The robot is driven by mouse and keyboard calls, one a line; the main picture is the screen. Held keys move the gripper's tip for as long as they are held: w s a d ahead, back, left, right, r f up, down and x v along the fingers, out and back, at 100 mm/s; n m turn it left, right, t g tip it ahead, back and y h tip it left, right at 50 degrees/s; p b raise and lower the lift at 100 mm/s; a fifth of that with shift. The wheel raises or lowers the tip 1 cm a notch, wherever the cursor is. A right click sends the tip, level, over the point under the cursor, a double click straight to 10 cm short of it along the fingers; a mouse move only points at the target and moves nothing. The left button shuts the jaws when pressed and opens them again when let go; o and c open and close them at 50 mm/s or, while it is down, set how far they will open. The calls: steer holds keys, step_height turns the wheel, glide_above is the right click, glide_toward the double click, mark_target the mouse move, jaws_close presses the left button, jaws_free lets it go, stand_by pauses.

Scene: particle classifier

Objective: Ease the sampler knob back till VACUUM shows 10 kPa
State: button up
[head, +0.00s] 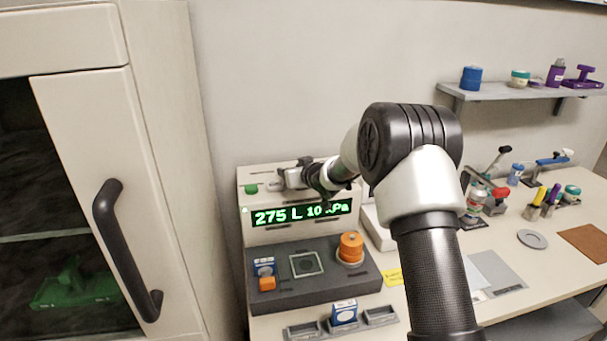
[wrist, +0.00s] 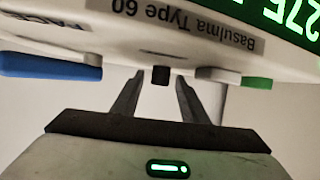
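The cream classifier unit (head: 268,232) stands at the left end of the bench. Its green display (head: 303,213) reads 275 L and 10 kPa, with the k partly covered by my arm. My gripper is over the top of the unit; its fingers are hard to make out in the head view. In the wrist view, which shows the unit upside down, my gripper (wrist: 159,75) has its two fingers apart. A small dark knob (wrist: 160,76) sits between the fingertips with a gap on each side. I cannot read a label naming it the sampler knob.
The unit's top edge also carries a blue part (wrist: 50,66) and a green part (wrist: 257,83). An orange knob (head: 350,247) stands on the dark base (head: 310,290) in front. A cabinet with a black handle (head: 125,245) stands close on the left.

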steer(key=v, duration=1.6)
steer(key=shift+d+f, duration=0.1)
steer(key=s+d+r+m+g+h+p, duration=0.1)
steer(key=s+d+r+m+h+p, duration=0.15)
steer(key=s+d+r, duration=0.4)
steer(key=s+d+r+m+g+h+p, duration=0.15)
steer(key=s+d+r+h, duration=0.25)
steer(key=s+r, duration=0.45)
steer(key=s+g+y+p, duration=0.1)
steer(key=s+g+p, duration=0.2)
steer(key=s, duration=2.1)
steer(key=shift+a+f+m+g, duration=0.35)
steer(key=shift+a+m+g, duration=0.05)
steer(key=shift+g, duration=0.15)
steer(key=shift+w, duration=0.1)
stand_by(1.8)
